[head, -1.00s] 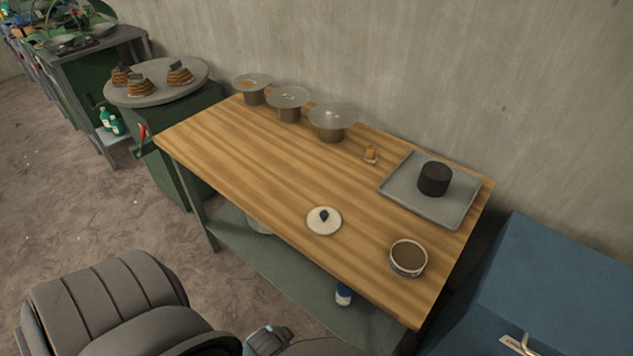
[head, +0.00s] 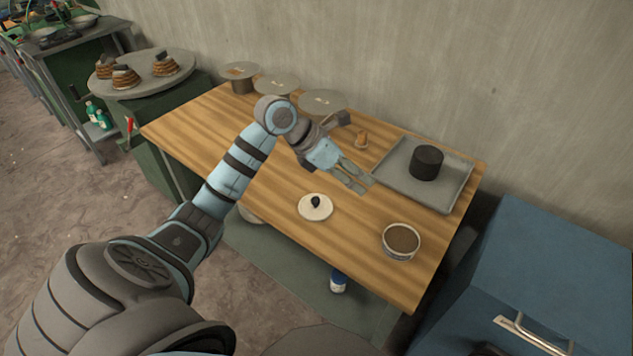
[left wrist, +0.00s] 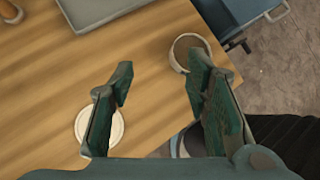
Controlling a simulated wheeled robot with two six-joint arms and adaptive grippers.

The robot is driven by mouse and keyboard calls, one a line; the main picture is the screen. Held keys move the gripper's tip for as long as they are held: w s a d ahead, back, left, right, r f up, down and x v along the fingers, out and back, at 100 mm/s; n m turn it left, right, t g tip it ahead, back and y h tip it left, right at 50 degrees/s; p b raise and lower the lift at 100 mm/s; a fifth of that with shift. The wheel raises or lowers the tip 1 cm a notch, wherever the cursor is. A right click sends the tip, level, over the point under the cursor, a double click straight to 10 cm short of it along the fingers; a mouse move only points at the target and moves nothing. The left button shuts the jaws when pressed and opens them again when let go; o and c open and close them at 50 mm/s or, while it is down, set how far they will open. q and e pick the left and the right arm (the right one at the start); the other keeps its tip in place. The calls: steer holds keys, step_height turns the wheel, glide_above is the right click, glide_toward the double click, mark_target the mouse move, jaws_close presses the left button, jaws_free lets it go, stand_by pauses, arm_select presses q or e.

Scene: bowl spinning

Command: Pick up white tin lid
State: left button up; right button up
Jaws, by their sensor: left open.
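The white tin lid (head: 315,207) is a flat round disc with a dark knob, lying on the wooden table near its front edge. My left gripper (head: 362,183) is open and empty above the table, behind and to the right of the lid in the head view. In the left wrist view the lid (left wrist: 113,127) shows at the left finger, which hides part of it, including the knob. The open fingers (left wrist: 158,85) have bare wood between them. My right gripper is not in view.
A round tin (head: 401,241) with brown contents stands right of the lid. A grey tray (head: 447,188) holding a dark cylinder (head: 426,162) lies at the back right. Several round stands (head: 321,102) line the back edge. The table (head: 280,205) is bare around the lid.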

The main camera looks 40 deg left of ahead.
arm_select(q)
steer(key=s+a+n+g+y, duration=0.1)
steer(key=s+a+g+y, duration=0.25)
steer(key=a, duration=0.75)
steer(key=y+b, duration=0.1)
steer(key=b, duration=0.8)
glide_above(315, 199)
steer(key=s, duration=0.2)
steer(key=x, duration=0.3)
steer(key=s+x, duration=0.1)
steer(key=x, duration=0.2)
steer(key=a+x, duration=0.1)
steer(key=x, duration=0.2)
steer(key=shift+s+f, duration=0.35)
steer(key=shift+f, duration=0.1)
steer(key=shift+w+a+f, duration=0.1)
steer(key=shift+w+f, duration=0.05)
steer(key=shift+f, duration=0.15)
steer(key=x, duration=0.3)
steer(key=b+x, duration=0.1)
steer(key=shift+w+a+f, duration=0.15)
steer(key=shift+f, duration=0.1)
steer(key=c, duration=1)
